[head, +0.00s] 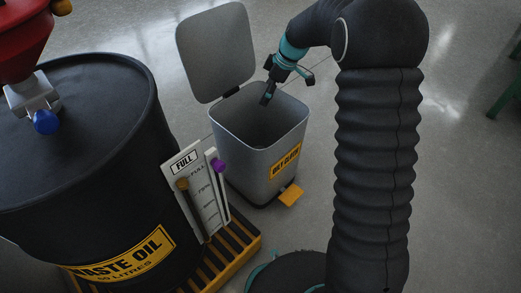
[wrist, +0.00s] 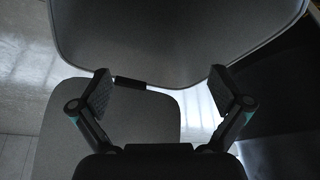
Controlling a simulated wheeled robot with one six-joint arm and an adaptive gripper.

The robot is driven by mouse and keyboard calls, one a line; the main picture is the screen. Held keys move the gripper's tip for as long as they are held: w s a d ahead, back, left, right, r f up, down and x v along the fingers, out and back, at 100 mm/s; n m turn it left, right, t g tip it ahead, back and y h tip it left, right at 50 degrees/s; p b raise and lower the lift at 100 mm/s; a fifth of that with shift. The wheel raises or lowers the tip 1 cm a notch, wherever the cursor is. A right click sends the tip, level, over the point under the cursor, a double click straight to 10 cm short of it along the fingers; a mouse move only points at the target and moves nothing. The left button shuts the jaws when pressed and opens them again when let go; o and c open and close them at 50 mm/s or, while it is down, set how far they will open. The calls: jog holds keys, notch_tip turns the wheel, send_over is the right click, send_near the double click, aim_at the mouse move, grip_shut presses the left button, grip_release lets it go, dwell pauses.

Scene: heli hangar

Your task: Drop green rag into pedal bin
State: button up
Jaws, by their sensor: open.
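The pedal bin (head: 239,158) is a grey box with a yellow label and a yellow pedal; its lid (head: 216,52) stands open at the back. My gripper (head: 286,88) is over the back part of the bin's opening, pointing down, open, with nothing between its fingers. In the wrist view my gripper (wrist: 160,76) has its fingers spread. The bin (wrist: 180,35) seems to fill the top there, with the lid (wrist: 110,120) and hinge below. I see no green rag in either view. The bottom of the bin is dark and partly hidden by its front wall.
A black waste oil drum (head: 120,190) stands left of the bin on a yellow and black pallet (head: 235,242), with a red funnel (head: 22,40) on top. A level gauge board (head: 200,190) stands between drum and bin. The floor behind the bin is clear.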

jog(key=v, duration=1.2)
jog(key=shift+w, duration=0.1)
